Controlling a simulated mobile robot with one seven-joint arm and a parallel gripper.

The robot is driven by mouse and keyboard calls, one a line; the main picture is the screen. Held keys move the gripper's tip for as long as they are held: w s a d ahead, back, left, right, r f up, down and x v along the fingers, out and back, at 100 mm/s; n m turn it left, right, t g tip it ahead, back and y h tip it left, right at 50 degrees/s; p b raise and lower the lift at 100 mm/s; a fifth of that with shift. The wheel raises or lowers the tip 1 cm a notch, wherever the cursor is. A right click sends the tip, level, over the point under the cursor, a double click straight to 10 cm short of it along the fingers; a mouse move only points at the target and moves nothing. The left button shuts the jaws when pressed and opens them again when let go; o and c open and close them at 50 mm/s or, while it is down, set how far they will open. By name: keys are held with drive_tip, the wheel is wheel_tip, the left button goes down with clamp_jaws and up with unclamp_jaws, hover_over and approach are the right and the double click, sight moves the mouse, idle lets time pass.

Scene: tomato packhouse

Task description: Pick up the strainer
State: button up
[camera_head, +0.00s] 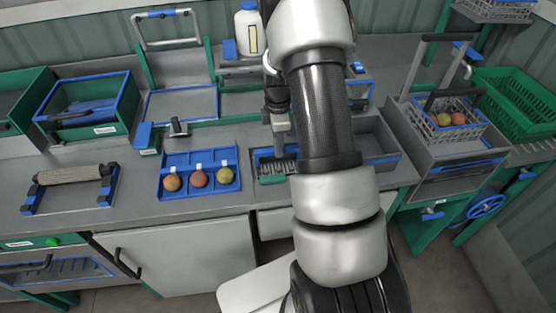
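A small grey ribbed or slotted piece with a green front (271,180) sits in a blue-edged spot on the counter, just left of my arm. It may be the strainer, but it is too small to be sure. My gripper (281,146) points down just above it, partly hidden behind my arm. I cannot tell whether its fingers are open or shut, or whether they touch the piece. My arm covers the area right of it. A wire basket (441,133) holding several tomatoes stands at the right, away from my gripper.
A blue tray (200,196) with three tomatoes lies left of my gripper. A roller on a blue stand (75,175) is at the far left. A white bottle (249,33) stands on a shelf behind. A grey basin (380,136) opens to the right of my arm. A green crate (515,103) is at right.

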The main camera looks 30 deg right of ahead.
clamp_jaws()
